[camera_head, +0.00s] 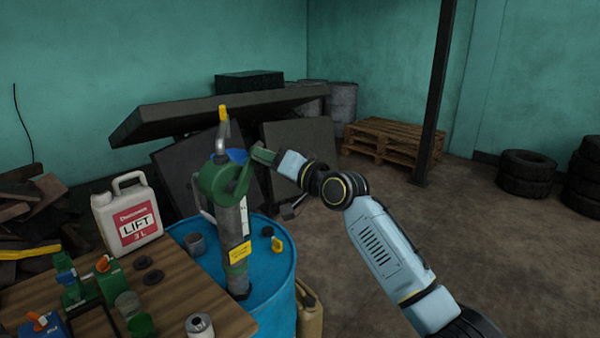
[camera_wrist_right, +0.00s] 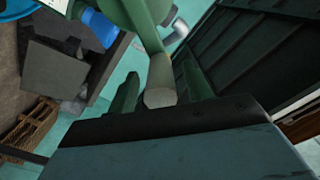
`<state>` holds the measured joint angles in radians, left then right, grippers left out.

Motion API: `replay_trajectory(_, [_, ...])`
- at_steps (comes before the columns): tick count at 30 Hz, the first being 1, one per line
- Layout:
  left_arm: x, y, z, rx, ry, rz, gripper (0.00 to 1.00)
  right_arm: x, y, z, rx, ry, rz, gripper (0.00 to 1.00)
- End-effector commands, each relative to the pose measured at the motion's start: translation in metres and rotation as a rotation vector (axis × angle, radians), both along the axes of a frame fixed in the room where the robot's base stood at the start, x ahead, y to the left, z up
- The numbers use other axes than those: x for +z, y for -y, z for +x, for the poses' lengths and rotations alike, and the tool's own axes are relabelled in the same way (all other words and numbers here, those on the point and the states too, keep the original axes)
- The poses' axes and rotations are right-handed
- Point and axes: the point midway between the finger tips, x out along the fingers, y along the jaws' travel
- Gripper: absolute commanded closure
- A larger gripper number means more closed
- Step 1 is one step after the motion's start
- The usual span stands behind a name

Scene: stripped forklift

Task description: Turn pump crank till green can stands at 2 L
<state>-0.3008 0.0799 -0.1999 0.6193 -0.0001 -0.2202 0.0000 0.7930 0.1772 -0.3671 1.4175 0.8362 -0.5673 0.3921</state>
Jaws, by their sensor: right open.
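The pump (camera_head: 214,184) stands upright on the blue drum (camera_head: 284,285), with a green head and a grey column bearing a pale strip and a yellow label. A grey crank arm with a yellow grip (camera_head: 222,113) rises above the head. My right gripper (camera_head: 262,157) is open at the right side of the pump head. In the right wrist view, a grey round-ended bar (camera_wrist_right: 160,82) lies between its green fingers; contact is unclear. A green cup-like vessel (camera_head: 141,325) stands at the table's front; I cannot tell if it is the green can, nor its level. My left gripper is out of view.
The wooden table (camera_head: 180,290) holds a white LIFT jug (camera_head: 127,214), green devices and small cups. A tan canister (camera_head: 309,312) stands beside the drum. A dark slanted panel (camera_head: 215,110) lies behind the pump. The floor at right is free up to a pallet, post and tyres.

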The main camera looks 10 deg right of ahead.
Motion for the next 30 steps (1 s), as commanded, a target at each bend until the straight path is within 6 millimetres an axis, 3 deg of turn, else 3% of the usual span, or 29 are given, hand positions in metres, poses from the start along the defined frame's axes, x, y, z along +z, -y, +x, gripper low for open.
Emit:
replay_trajectory(18, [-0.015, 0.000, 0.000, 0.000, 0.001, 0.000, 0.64, -0.002, 0.058, -0.085, -0.002, 0.000, -0.001, 0.49])
replay_trajectory(30, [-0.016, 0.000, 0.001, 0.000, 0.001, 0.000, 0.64, 0.000, 0.064, -0.095, -0.001, -0.001, 0.000, 0.49])
